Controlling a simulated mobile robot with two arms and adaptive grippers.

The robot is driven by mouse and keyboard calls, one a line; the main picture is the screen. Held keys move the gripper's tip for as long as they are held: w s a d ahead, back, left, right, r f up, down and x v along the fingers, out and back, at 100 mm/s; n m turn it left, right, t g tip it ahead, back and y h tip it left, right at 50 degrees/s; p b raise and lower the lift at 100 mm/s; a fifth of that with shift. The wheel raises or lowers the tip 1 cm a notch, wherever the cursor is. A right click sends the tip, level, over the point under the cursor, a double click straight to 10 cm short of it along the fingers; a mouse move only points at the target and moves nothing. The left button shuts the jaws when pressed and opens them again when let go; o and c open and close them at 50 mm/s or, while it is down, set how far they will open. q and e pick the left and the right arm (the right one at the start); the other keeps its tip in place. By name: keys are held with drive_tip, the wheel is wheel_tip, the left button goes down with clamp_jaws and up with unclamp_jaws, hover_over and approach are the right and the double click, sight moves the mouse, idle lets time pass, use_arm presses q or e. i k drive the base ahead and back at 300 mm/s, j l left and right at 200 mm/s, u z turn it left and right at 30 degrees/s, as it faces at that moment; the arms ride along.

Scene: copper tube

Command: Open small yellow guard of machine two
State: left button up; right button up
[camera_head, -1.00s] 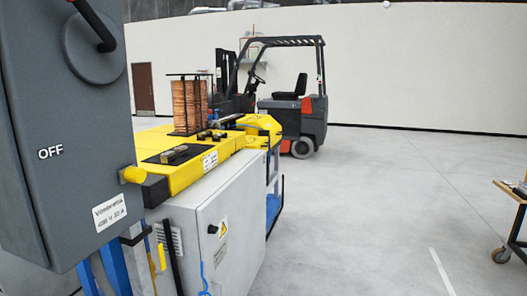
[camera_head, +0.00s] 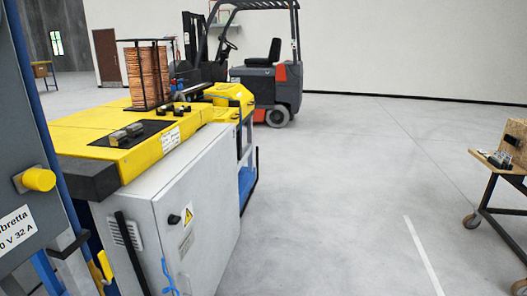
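A machine with a yellow top (camera_head: 95,130) and a grey cabinet body (camera_head: 190,215) stands at the left and centre-left. A black panel with small metal parts (camera_head: 128,133) sits on its top. A rounded yellow cover (camera_head: 232,93) is at its far right end; I cannot tell whether this is the small guard. A rack of copper coils (camera_head: 146,75) stands on top. Neither of my grippers is in view.
A grey electrical box with a yellow knob (camera_head: 38,180) is close at the left edge. A forklift (camera_head: 270,75) stands behind the machine. A wheeled cart (camera_head: 497,175) is at the right. The grey floor (camera_head: 330,190) between is clear.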

sight(222, 114)
drive_tip(key=i+z, duration=0.15)
drive_tip(key=i, duration=2.1)
